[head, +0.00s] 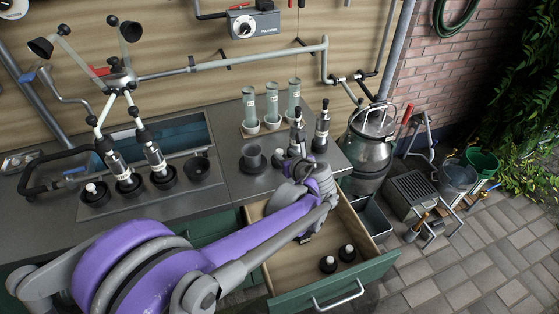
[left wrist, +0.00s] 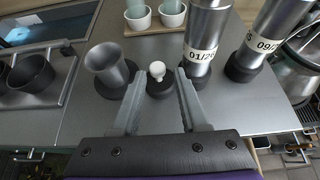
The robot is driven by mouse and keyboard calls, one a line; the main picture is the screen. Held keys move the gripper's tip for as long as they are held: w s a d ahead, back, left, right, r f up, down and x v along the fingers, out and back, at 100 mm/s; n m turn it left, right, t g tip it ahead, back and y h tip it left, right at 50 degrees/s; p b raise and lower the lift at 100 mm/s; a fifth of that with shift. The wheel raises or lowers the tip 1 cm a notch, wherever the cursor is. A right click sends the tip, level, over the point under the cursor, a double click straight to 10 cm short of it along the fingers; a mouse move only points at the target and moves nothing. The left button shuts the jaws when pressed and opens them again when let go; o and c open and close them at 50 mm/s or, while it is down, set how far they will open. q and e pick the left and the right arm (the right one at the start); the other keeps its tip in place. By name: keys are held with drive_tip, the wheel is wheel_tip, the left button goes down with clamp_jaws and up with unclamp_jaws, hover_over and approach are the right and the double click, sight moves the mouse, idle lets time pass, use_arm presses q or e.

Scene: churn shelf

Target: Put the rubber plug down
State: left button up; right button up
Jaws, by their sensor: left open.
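A rubber plug (left wrist: 158,82), black with a white knob on top, stands upright on the grey worktop (left wrist: 225,108). In the left wrist view it is between the tips of my left gripper (left wrist: 157,90), which is open with a gap to either side of it. In the head view my left gripper (head: 284,166) is over the worktop, and the plug (head: 278,155) shows only partly beside it. Two similar plugs (head: 328,264) lie in the open drawer (head: 290,266) below. My right gripper is not in view.
A grey cup (left wrist: 107,66) on a dark base stands just left of the plug. Labelled metal cylinders (left wrist: 204,42) stand close on the right. White cups with tubes (head: 271,121) are behind. A milk churn (head: 369,150) stands beyond the worktop's right end.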

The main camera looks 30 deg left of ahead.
sight(281, 153)
use_arm(q)
drive_tip(key=x, duration=0.5)
drive_tip(key=shift+s+a+f, duration=0.15)
clamp_jaws()
